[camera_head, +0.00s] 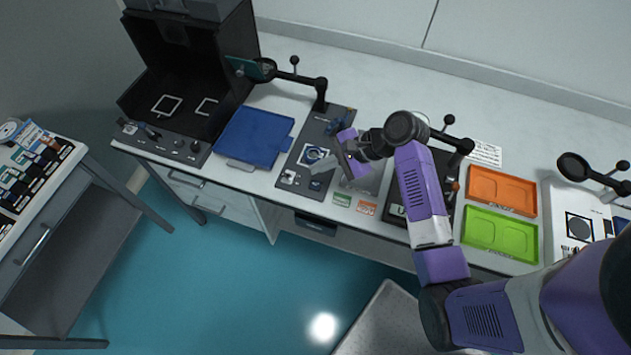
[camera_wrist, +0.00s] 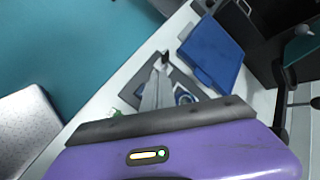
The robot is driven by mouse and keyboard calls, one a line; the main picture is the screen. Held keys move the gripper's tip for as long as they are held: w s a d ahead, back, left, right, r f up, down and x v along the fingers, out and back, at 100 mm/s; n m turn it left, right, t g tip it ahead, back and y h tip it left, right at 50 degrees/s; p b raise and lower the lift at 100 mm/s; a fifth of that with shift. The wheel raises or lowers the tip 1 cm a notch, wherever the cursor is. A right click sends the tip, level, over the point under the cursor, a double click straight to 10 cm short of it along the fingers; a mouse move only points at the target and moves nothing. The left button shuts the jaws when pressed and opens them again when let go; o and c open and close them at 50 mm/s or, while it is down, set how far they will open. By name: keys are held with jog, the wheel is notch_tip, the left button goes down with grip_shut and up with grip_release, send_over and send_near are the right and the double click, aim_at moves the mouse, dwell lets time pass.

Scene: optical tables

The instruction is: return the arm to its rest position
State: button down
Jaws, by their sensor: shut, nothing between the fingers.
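My arm, purple and grey, reaches from the lower right of the head view over the table. My gripper (camera_head: 324,168) is above the dark plate (camera_head: 303,183) with a round mark and small parts on it. In the wrist view my gripper's grey fingers (camera_wrist: 157,84) are together with nothing between them, and point toward that plate. The white table (camera_head: 237,178) runs across the head view. My forearm hides part of the table and the panel behind it.
A blue tray (camera_head: 255,137) lies left of the plate, beside an open black case (camera_head: 190,80). An orange tray (camera_head: 502,191) and a green tray (camera_head: 499,233) lie to the right. Magnifier arms (camera_head: 320,88) stand up from the table. The teal floor (camera_head: 240,290) in front is mostly clear.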

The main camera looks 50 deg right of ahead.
dwell(0.8)
jog(key=shift+w+d, duration=0.2)
jog(key=shift+d, duration=0.05)
jog(key=d+r+n+t+h, duration=0.4)
jog(key=d+n+h, duration=0.1)
jog(key=d+h, duration=0.2)
jog(key=s+a+r+n+t+b, duration=0.2)
jog(key=s+a+r+n+b, duration=0.15)
jog(key=s+a+n, duration=0.5)
jog(key=s+a+r+n+t+b, duration=0.25)
jog(key=s+a+r+n, duration=0.3)
jog(key=s+a, duration=0.45)
jog(key=s+a+f+n+g+y+b, duration=0.1)
jog(key=s+a+f+y, duration=0.1)
jog(key=s+a, duration=0.3)
jog(key=shift+s+f+n, duration=0.3)
jog(key=shift+s+f, duration=0.05)
jog(key=shift+s, duration=0.1)
